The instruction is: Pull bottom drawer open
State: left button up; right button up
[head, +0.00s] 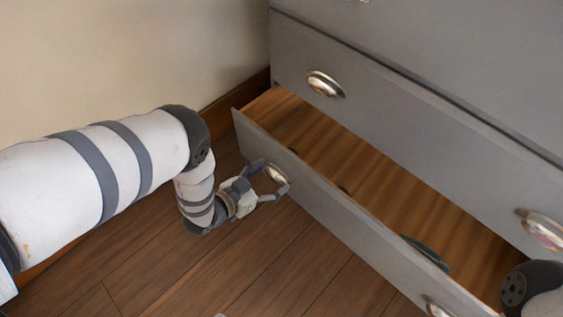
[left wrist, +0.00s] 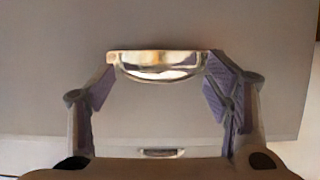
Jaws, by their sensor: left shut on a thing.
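The bottom drawer (head: 330,209) of the grey dresser is pulled part way out, and its wooden inside shows in the head view. My left gripper (head: 274,181) is at the drawer front, shut on its left cup handle (head: 277,175). In the left wrist view the metal handle (left wrist: 157,64) sits between the two fingers of the gripper (left wrist: 160,75). The drawer's right handle (head: 438,308) is at the bottom edge of the head view, with no gripper on it. My right gripper is not in view; only a part of my right arm shows at the lower right.
A dark green thing (head: 424,251) lies inside the drawer towards the right. The drawer above (head: 400,125) is shut and has two metal handles. A wall (head: 130,55) with a wooden baseboard stands at the left. The wooden floor (head: 270,260) before the drawer is clear.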

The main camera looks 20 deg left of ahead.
pick_arm(q)
jog(key=s+a+p, duration=0.2)
jog(key=s+a, duration=0.2)
jog(key=s, duration=0.6)
jog(key=shift+s, duration=0.3)
jog(key=shift+f, duration=0.1)
jog(key=o, duration=1.5)
jog(key=shift+c, duration=0.2)
jog(key=shift+d, duration=0.1)
jog(key=v, duration=1.2)
